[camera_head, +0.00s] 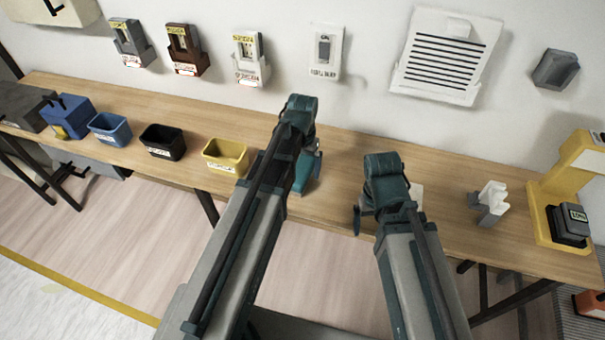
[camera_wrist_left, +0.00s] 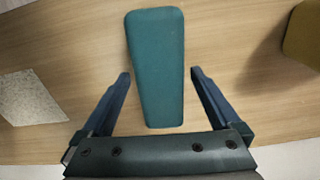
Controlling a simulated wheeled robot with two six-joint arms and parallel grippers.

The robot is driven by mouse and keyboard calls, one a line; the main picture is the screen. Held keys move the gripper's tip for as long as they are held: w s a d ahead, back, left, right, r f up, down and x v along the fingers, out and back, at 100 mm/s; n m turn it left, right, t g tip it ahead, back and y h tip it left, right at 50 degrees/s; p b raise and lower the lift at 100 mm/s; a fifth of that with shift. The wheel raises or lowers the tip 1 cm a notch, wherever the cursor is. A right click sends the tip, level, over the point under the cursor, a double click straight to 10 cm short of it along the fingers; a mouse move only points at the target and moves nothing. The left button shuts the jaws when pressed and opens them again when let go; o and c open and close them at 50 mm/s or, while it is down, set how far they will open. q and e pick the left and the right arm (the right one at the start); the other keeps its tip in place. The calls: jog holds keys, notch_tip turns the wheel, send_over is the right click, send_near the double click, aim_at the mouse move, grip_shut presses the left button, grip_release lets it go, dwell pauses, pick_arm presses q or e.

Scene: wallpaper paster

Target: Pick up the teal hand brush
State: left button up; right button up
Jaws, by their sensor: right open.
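The teal hand brush (camera_wrist_left: 156,62) lies on the wooden table in the left wrist view, long and tapering toward the gripper. My left gripper (camera_wrist_left: 160,76) is open, with one finger on each side of the brush's narrow end and visible gaps between. In the head view my left arm ends over the table, and a teal part beside it (camera_head: 311,170) is probably the brush, mostly hidden by the arm. My right gripper (camera_head: 364,212) is open and empty near the table's front edge.
Blue (camera_head: 110,129), black (camera_head: 162,141) and yellow (camera_head: 226,156) bins stand to the left on the table (camera_head: 335,195). A pale speckled sheet (camera_wrist_left: 30,97) lies beside the brush. A white holder (camera_head: 490,198) and a yellow machine (camera_head: 560,190) stand at the right.

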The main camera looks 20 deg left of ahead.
pick_arm(q)
jog(key=c, duration=1.4)
jog(key=shift+r, duration=0.15)
